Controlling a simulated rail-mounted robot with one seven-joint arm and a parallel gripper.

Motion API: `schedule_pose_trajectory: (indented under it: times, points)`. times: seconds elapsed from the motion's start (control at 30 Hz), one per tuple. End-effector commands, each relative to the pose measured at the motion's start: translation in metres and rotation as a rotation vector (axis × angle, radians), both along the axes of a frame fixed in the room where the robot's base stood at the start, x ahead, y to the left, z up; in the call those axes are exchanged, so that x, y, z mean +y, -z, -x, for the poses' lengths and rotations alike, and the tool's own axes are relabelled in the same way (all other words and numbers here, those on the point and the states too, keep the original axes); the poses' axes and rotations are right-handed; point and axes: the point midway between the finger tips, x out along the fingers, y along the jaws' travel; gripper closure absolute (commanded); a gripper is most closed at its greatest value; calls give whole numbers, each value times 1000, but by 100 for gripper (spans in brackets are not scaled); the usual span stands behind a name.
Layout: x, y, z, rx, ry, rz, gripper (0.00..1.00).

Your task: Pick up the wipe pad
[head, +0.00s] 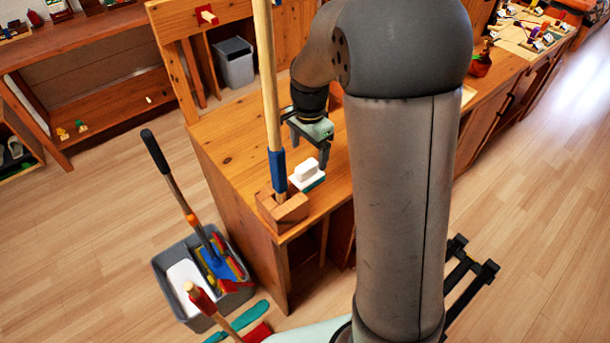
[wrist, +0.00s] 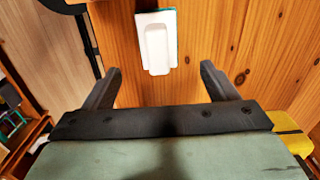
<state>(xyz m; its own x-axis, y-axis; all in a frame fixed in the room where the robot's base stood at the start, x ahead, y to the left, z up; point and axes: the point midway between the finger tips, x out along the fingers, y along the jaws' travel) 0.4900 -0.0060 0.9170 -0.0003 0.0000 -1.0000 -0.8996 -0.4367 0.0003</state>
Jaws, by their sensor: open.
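The wipe pad (head: 307,174) is a white block with a raised white grip and a teal underside. It lies on the wooden cabinet top near its front corner. In the wrist view the wipe pad (wrist: 157,42) shows at the top centre, ahead of the gap between my fingers. My gripper (head: 309,150) is above the cabinet top, just behind and above the pad in the head view. In the wrist view my gripper (wrist: 158,82) has its two dark fingers spread wide with nothing between them. It appears apart from the pad.
A wooden block holder (head: 283,210) with an upright pole (head: 267,80) stands close left of the pad. A grey bucket (head: 203,283) with cleaning tools is on the floor at left. The cabinet top (head: 228,140) left of my gripper is bare.

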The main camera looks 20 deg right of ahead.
Motion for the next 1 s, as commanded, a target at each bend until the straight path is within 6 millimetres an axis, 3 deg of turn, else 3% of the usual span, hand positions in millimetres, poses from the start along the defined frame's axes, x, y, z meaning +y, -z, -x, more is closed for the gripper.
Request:
schedule_pose_trajectory:
  times: [0.1,0.37,0.67,0.97,1.0]
  points:
    - [0,20,1,3,0,0,20]
    - [1,38,2,1,0,0,20]
    - [5,79,5,2,1,0,20]
    - [5,84,5,-1,0,0,20]
    - [5,84,5,-1,0,0,31]
